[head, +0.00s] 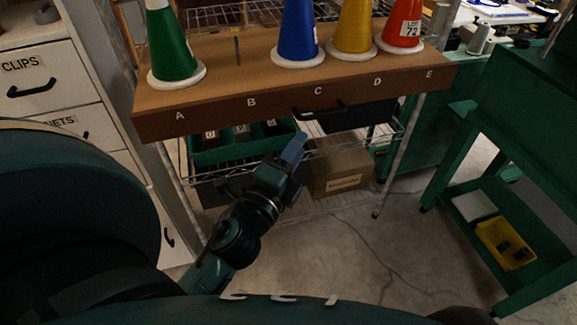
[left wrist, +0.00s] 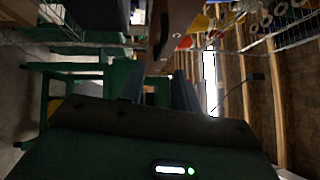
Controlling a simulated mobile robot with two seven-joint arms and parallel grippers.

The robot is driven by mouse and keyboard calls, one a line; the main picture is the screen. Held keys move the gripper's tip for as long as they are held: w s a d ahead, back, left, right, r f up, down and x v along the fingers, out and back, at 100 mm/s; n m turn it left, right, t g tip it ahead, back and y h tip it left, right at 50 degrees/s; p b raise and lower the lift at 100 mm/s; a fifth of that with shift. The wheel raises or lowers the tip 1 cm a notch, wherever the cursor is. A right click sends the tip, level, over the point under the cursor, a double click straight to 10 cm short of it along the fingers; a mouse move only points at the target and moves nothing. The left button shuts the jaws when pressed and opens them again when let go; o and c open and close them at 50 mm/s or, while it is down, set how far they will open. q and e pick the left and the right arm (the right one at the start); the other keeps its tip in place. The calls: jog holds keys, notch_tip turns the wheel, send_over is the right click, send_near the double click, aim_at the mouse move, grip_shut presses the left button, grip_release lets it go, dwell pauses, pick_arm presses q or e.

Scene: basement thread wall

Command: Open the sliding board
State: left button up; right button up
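The brown sliding board (head: 222,117) is a wooden shelf front marked A to E. A black bar handle (head: 320,109) is fixed to its front edge near C. My left gripper (head: 293,147) is below and a little left of the handle, apart from it. In the left wrist view, its two fingers (left wrist: 160,85) stand apart with nothing between them. The board (left wrist: 185,15) and its dark handle (left wrist: 161,38) show ahead of the fingers there. My right gripper is not in view.
Green (head: 170,45), blue (head: 297,35), yellow (head: 352,28) and red (head: 403,25) thread cones stand on the board. Below are a green bin (head: 215,155) and a cardboard box (head: 343,170). White drawers (head: 55,95) stand left, a green cart (head: 520,160) right.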

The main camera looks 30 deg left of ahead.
pick_arm(q)
jog(key=s, duration=0.2)
jog(key=shift+s+f+b, duration=0.15)
jog(key=shift+s+b, duration=0.2)
jog(key=shift+s, duration=0.05)
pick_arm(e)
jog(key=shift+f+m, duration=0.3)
pick_arm(q)
jog(key=shift+d, duration=0.1)
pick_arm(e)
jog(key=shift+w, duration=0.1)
